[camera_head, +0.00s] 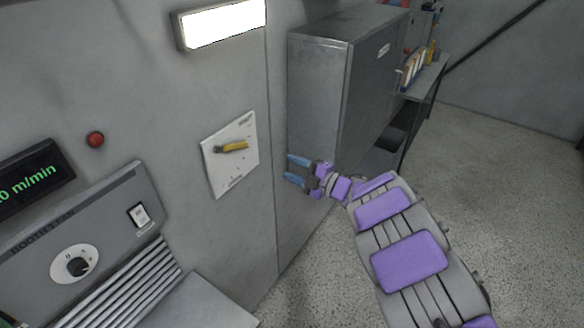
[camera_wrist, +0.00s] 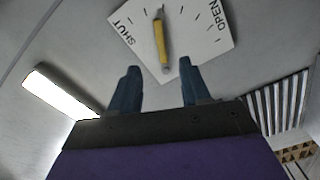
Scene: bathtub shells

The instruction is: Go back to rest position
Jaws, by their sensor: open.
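My gripper (camera_head: 297,171) is open and empty, with its two blue fingers apart. It is in the air to the right of a white dial plate (camera_head: 239,175) on the grey wall and does not touch the plate. The plate carries a yellow lever (camera_head: 233,146), which lies nearly level in the head view. In the wrist view, the lever (camera_wrist: 161,42) stands beyond the fingertips (camera_wrist: 157,82), between the words SHUT and OPEN. My arm reaches up from the lower right of the head view.
A grey metal cabinet (camera_head: 318,95) stands just behind my gripper. Left are a red button (camera_head: 95,139), a green-lettered display (camera_head: 33,184) and a panel with a round knob (camera_head: 75,264). A lit lamp (camera_head: 222,22) is above. Speckled floor (camera_head: 510,150) lies open at right.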

